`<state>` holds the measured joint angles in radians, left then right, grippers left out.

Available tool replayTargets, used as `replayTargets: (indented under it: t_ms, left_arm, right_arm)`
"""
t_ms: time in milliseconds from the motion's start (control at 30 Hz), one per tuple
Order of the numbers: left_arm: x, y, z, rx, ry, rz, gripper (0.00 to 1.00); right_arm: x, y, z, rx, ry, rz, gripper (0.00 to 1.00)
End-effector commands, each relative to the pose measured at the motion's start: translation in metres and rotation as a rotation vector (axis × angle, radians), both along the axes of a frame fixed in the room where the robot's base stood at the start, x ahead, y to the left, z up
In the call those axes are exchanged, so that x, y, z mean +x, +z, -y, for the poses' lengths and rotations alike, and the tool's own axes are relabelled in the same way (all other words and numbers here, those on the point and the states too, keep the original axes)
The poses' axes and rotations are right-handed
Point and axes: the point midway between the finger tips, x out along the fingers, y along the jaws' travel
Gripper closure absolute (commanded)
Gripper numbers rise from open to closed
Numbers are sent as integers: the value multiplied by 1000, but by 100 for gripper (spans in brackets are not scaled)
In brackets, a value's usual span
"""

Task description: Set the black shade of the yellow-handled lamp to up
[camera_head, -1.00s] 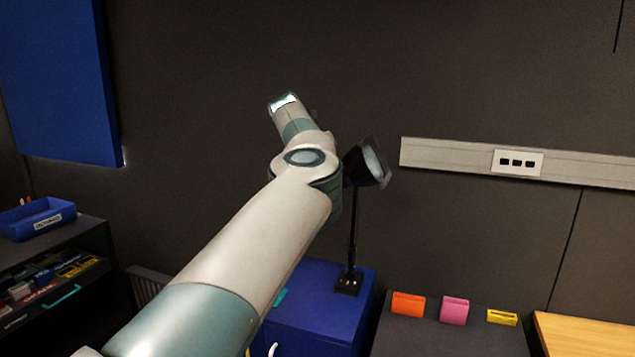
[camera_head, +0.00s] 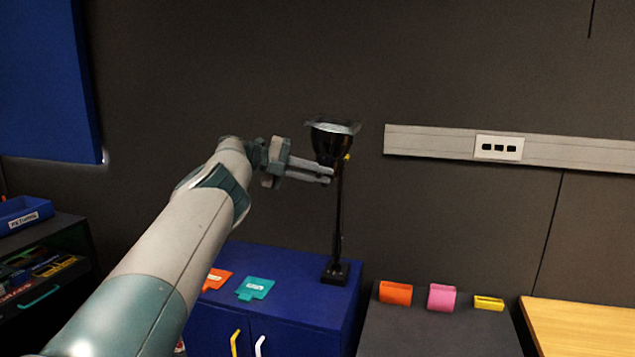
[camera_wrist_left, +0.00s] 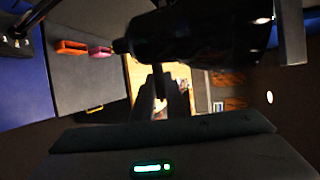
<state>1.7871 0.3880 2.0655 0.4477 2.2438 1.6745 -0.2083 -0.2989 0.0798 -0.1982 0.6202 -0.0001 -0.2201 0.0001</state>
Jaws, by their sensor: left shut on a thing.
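The lamp (camera_head: 337,225) stands on the blue cabinet, on a thin black post with a square base. Its black shade (camera_head: 333,143) is at the top, with its wide open rim facing up. A small bit of the yellow handle (camera_head: 347,157) shows at the shade's right side. My left gripper (camera_head: 328,174) reaches in from the left and is shut on the shade's lower part; the exact contact is hard to see. In the left wrist view the dark shade (camera_wrist_left: 200,35) fills the upper middle, close to the camera. My right gripper is not in view.
The blue cabinet (camera_head: 300,310) carries orange (camera_head: 214,279) and teal (camera_head: 256,287) tags. Orange, pink and yellow holders sit on the dark cabinet (camera_head: 440,335) at right. A wooden table (camera_head: 580,325) is at far right. A socket rail (camera_head: 570,160) runs along the wall.

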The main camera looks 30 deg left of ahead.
Motion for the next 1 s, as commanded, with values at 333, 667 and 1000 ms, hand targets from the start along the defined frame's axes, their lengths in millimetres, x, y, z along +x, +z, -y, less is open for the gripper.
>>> replayTargets:
  t_ms: [333, 667, 1000]
  left_arm:
    - [0, -4, 3, -117, -3, 23, 100]
    - [1, -3, 4, -125, -2, 25, 100]
    - [1, -2, 3, -125, -1, 27, 69]
  right_arm:
    - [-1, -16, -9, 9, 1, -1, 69]
    - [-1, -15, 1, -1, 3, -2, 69]
    - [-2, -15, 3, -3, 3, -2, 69]
